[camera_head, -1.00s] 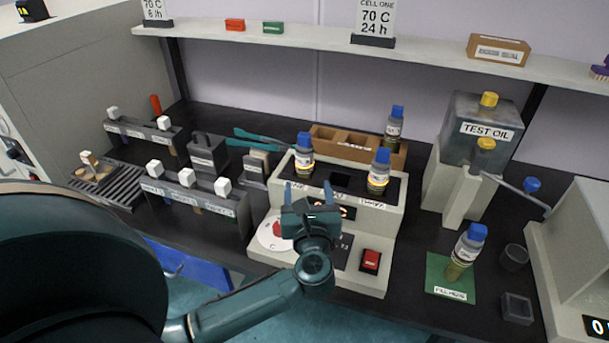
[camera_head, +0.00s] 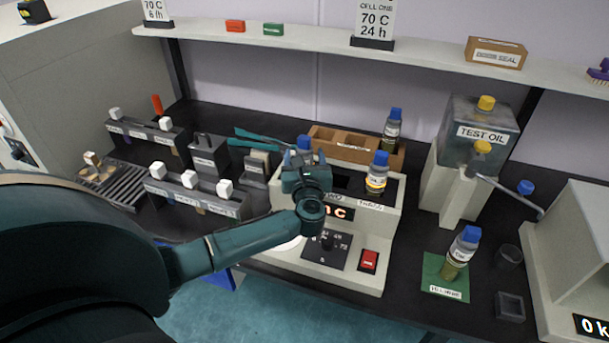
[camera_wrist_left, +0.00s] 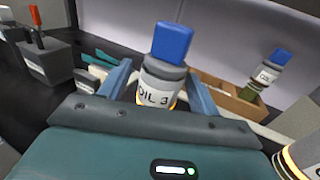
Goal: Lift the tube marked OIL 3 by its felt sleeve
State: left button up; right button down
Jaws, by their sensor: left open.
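The OIL 3 tube (camera_wrist_left: 155,97) stands upright in the left wrist view, with a blue cap, a grey band above its white label and a glowing ring low down. In the head view its blue cap (camera_head: 304,143) shows behind my left gripper, which hides most of the tube. My left gripper (camera_head: 306,160) is open at the left well of the pale heating block (camera_head: 335,265). In the left wrist view the open fingers (camera_wrist_left: 158,82) stand on either side of the tube. I cannot tell whether they touch it. The right gripper is out of view.
A second blue-capped tube (camera_head: 377,173) stands in the block's right well. Another tube (camera_head: 392,130) stands at the wooden rack (camera_head: 345,152) behind. One more tube (camera_head: 460,253) is on the green mat (camera_head: 432,268). Slotted holders (camera_head: 200,200) stand to the left.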

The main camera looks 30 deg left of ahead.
pick_arm(q)
grip_shut()
dwell(0.7)
